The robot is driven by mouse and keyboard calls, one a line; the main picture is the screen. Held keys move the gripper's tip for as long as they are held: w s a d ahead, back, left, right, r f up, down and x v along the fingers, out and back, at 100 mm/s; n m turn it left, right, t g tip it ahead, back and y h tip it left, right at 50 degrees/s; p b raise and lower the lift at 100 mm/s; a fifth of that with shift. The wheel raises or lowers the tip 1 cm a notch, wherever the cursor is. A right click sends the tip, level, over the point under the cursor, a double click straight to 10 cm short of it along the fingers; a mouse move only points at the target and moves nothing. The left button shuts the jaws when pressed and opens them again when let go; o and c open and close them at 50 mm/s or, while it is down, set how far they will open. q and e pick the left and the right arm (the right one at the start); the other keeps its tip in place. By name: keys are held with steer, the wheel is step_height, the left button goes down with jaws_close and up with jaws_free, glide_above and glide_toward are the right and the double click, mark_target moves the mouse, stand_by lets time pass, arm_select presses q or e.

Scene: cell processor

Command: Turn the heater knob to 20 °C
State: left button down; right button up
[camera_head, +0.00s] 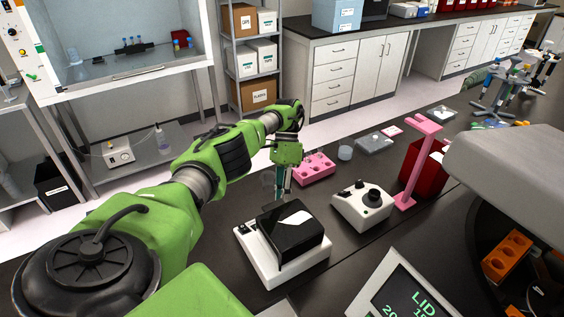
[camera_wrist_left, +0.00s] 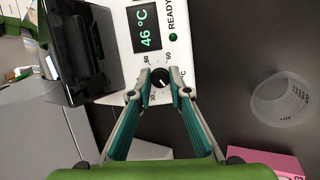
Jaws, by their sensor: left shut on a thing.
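The heater is a white block (camera_head: 245,247) with a black lid (camera_head: 290,228) on the dark bench. In the left wrist view, its black knob (camera_wrist_left: 161,76) sits on the white face inside a ring of small numbers, with a light pointer line. The display (camera_wrist_left: 146,27) reads 46 °C in green. A green light (camera_wrist_left: 173,38) is beside the word READY. My left gripper (camera_head: 284,188) points down behind the lid in the head view. In the left wrist view its fingers (camera_wrist_left: 164,86) are shut on the knob from either side. My right gripper is not in view.
A white device with a dark knob (camera_head: 363,207) stands right of the heater. A pink rack (camera_head: 314,168) and a clear cup (camera_wrist_left: 283,98) are near my left gripper. A pink stand (camera_head: 410,170) is farther right.

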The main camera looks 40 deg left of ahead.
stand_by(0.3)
arm_select(q)
steer(key=c, duration=1.9)
jaws_free()
step_height(320, 180, up, 10)
